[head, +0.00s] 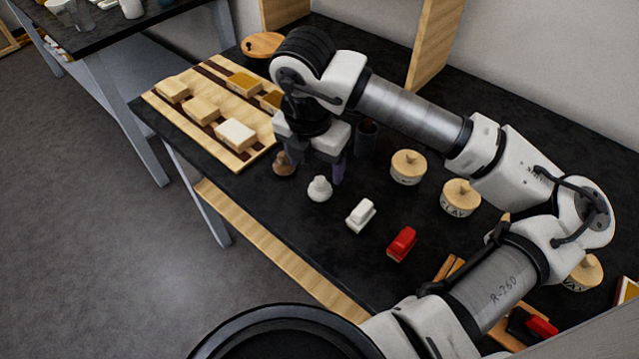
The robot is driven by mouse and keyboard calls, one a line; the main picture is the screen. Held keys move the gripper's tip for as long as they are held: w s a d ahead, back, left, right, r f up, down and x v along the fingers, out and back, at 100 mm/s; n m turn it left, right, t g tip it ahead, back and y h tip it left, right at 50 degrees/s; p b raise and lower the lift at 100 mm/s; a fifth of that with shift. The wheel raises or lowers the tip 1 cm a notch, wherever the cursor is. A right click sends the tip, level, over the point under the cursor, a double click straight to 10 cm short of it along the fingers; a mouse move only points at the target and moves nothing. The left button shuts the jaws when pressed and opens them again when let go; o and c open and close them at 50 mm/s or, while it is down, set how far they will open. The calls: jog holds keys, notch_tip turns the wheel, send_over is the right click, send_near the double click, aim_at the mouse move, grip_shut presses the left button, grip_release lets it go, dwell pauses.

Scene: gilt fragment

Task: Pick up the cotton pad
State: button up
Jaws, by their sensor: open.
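What looks like the cotton pad (319,190) is a small white rounded bundle with a knobbed top, standing on the black table (420,255). My gripper (316,170) points down with its fingers spread apart and nothing visibly held. In the picture its fingertips are just above and behind the white bundle, one to each side of its top. The exact height gap cannot be told from this view. A similar brown bundle (284,168) stands to the left, partly hidden behind the left finger.
A white block (361,217) and a red block (402,244) lie to the right. Lidded pots (408,167) stand behind them. A dark cup (367,138) is close to the right finger. A striped board (232,157) with several blocks is at left. The table's front edge is near.

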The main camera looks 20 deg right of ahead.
aim_at(320, 180)
jog(key=f, duration=0.2)
jog(key=shift+w+d+f, duration=0.1)
jog(key=shift+w+f, duration=0.1)
jog(key=shift+f, duration=0.15)
jog(key=f, duration=0.1)
jog(key=f+p, duration=0.1)
jog(key=d+f+p, duration=0.1)
jog(key=f, duration=0.1)
jog(key=shift+w, duration=0.35)
jog(key=shift+w+f, duration=0.1)
jog(key=shift+f, duration=0.45)
jog(key=c, duration=1)
